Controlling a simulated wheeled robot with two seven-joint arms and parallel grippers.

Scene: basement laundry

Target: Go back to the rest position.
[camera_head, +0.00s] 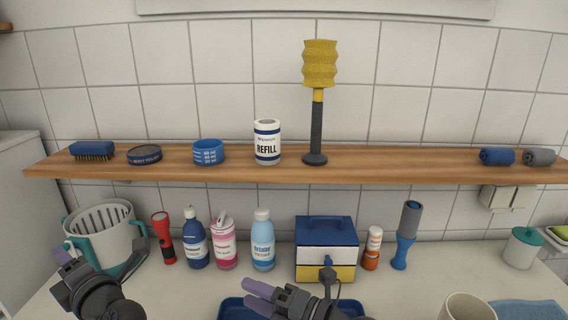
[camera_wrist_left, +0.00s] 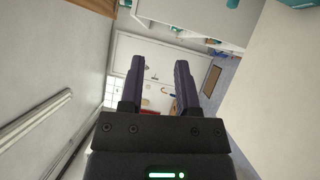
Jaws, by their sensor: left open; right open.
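My left gripper (camera_head: 66,256) is at the lower left in the head view, in front of the white and teal basket (camera_head: 103,232). In the left wrist view its two dark fingers (camera_wrist_left: 158,85) stand apart with nothing between them. My right gripper (camera_head: 254,297) is at the bottom middle of the head view, over the blue tray (camera_head: 230,304). Its purple fingers point left and it holds nothing that I can see.
A wooden shelf (camera_head: 400,170) carries a brush, tins, a refill canister (camera_head: 267,142) and a yellow-headed duster (camera_head: 319,100). Below stand a red torch (camera_head: 164,238), several bottles, and a blue, white and yellow box (camera_head: 326,248). A cup (camera_head: 466,307) is at the front right.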

